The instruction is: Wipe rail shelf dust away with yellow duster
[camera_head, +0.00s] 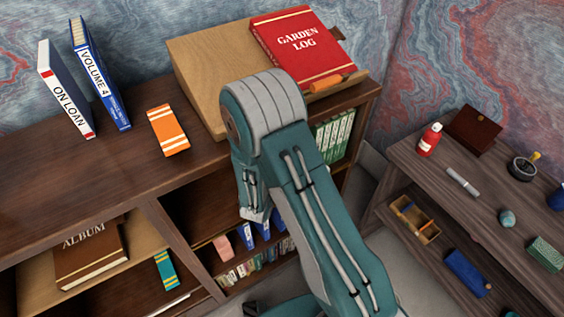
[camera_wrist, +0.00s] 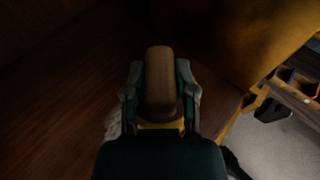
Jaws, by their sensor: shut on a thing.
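In the wrist view my gripper (camera_wrist: 160,88) is shut on the duster (camera_wrist: 161,75), with a finger on each side of its rounded brown wooden handle. A strip of the duster's yellow part shows below the handle. A dark brown wooden surface (camera_wrist: 60,90) spreads out under and left of it; I cannot tell whether the duster touches it. A pale grey patch (camera_wrist: 113,124) shows beside the left finger; I cannot tell whether it is dust. In the head view my arm reaches down in front of the bookcase (camera_head: 150,195), and the gripper and duster are hidden.
A slanted wooden stand (camera_head: 205,62) with a red Garden Log book (camera_head: 297,45) is on the bookcase top. Two upright books and an orange book (camera_head: 167,130) are to its left. A side table (camera_head: 450,205) with small items stands at right.

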